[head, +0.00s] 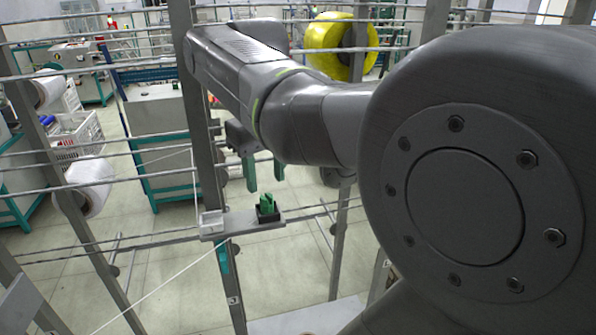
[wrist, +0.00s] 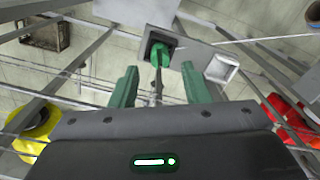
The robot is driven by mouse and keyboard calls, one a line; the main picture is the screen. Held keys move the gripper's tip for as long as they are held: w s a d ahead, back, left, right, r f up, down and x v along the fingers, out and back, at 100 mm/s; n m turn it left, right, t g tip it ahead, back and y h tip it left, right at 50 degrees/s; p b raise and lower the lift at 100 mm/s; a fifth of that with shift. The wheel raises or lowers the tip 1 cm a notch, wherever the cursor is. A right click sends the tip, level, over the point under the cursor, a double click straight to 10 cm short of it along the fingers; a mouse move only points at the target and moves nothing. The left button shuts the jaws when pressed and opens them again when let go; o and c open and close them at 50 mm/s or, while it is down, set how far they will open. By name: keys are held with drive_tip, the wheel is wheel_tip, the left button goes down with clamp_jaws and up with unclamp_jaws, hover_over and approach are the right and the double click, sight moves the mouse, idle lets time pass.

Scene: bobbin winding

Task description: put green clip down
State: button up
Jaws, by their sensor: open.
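The green clip (head: 267,204) sits upright in a small black holder (head: 269,216) on a narrow grey shelf (head: 240,225). In the wrist view the green clip (wrist: 160,54) shows ahead of my gripper, roughly in line with the gap between the fingers. My gripper (head: 264,178) is open and empty, with its two green fingers above the clip and apart from it. In the wrist view my gripper's fingers (wrist: 160,84) are spread wide. The lower part of the clip is hidden in the holder.
A small white box (head: 211,222) stands on the shelf's left end, beside a grey upright. Horizontal rails and a thin white thread (head: 165,283) cross the space. White spools (head: 88,188) hang at the left, and a yellow spool (head: 338,45) is behind my arm.

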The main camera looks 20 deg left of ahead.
sight(267, 197)
wheel_tip(267, 197, up, 8)
drive_tip(key=shift+f, duration=0.15)
idle(0.4)
wheel_tip(267, 197, down, 12)
drive_tip(key=shift+r, duration=1)
